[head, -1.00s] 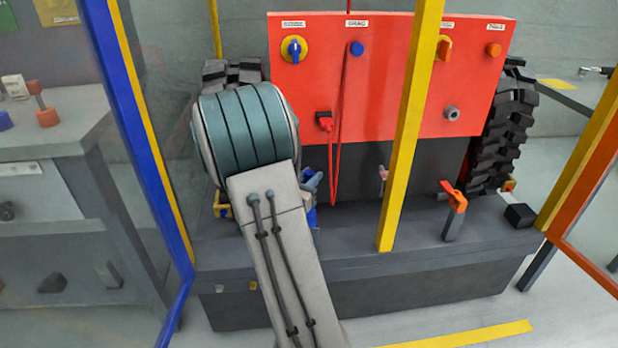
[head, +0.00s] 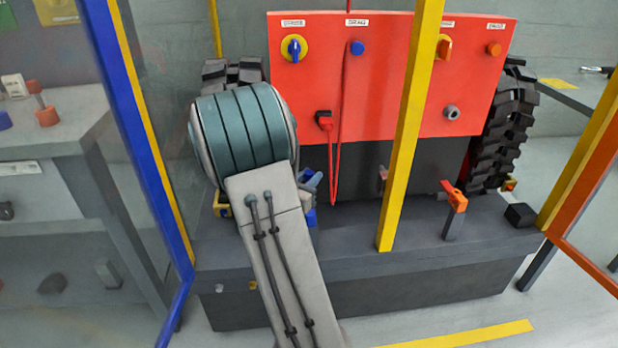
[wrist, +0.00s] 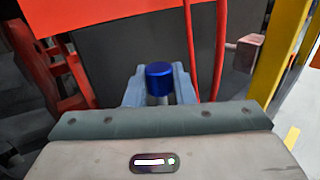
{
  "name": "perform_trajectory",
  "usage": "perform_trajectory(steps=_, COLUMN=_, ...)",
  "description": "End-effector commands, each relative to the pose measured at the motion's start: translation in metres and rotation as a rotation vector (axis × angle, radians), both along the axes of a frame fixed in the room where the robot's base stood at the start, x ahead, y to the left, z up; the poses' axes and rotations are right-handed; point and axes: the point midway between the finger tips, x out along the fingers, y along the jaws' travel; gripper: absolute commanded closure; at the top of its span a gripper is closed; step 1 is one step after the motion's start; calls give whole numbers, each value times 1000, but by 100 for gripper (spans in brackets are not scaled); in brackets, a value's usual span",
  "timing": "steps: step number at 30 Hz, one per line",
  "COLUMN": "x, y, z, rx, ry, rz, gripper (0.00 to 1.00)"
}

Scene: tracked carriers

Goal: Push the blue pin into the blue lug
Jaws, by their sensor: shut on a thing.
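My gripper (wrist: 160,88) is shut on the blue pin (wrist: 160,72). In the wrist view the pin's round blue cap stands up between the two pale blue-grey fingers, with a short grey shank below it. In the head view my arm hides most of the gripper (head: 310,181), and the pin cannot be made out. A blue part (head: 311,217), which looks like the blue lug, shows just below the fingers at the arm's right edge. Its hole and the pin's lower end are hidden, so I cannot tell how far the pin is in.
A red panel (head: 390,75) with knobs stands behind. A red cord loop (head: 335,165) hangs close to the right of my gripper. A yellow post (head: 408,130) stands farther right, then an orange-handled lever (head: 455,197). A blue frame post (head: 140,125) is on the left.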

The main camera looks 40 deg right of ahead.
Motion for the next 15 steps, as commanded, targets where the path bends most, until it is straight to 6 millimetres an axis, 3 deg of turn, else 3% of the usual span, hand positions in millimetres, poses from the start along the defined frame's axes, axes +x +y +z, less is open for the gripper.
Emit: perform_trajectory(steps=15, x=0, y=0, z=-17, rx=0, ry=1, rz=0, gripper=100)
